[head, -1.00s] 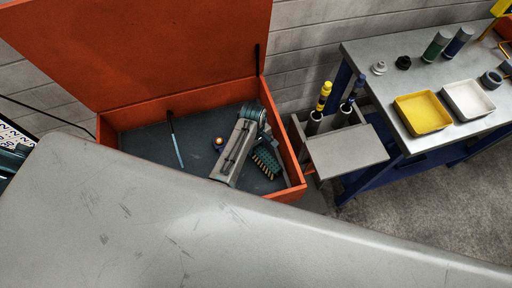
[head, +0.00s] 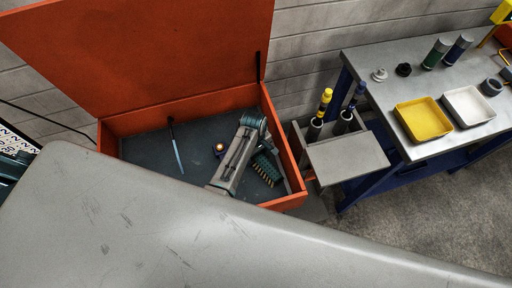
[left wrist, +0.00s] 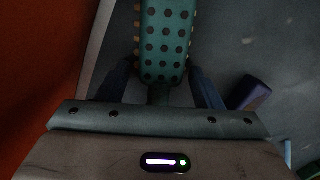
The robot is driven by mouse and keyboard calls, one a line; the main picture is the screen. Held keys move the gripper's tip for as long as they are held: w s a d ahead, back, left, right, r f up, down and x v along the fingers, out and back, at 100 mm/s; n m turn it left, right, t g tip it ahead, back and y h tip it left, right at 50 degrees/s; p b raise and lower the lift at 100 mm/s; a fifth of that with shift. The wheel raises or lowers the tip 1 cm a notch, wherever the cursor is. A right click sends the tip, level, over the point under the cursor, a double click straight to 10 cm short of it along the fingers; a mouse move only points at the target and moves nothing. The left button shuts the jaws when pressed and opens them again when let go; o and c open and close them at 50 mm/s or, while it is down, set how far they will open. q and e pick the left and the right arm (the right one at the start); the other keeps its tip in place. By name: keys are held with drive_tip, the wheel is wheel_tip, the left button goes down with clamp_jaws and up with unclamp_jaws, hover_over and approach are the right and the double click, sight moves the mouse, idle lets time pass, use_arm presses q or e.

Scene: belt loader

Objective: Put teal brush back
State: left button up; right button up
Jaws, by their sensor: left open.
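The teal brush (head: 266,170) lies on the floor of the open orange box, near its right wall, with its bristles showing. In the left wrist view the brush (left wrist: 164,40) shows a teal back with dark dots and bristles along both sides. My left gripper (left wrist: 160,88) is open, with one finger on each side of the brush's near end; I cannot tell whether they touch it. In the head view my left arm reaches down into the box and hides part of the brush, and the fingers are hard to make out. My right gripper is not in view.
The orange box (head: 120,125) also holds a thin light-blue tool (head: 176,148) and a small dark item with an orange top (head: 219,148). A bench (head: 385,60) carries a yellow tray (head: 424,119) and a white tray (head: 468,105).

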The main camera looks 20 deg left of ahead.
use_arm(q)
wheel_tip(320, 180, up, 12)
drive_tip(key=b, duration=0.2)
drive_tip(key=shift+w+a+f, duration=0.15)
drive_tip(key=shift+w+a, duration=0.1)
drive_tip(key=shift+a, duration=0.1)
drive_tip(key=shift+s, duration=0.1)
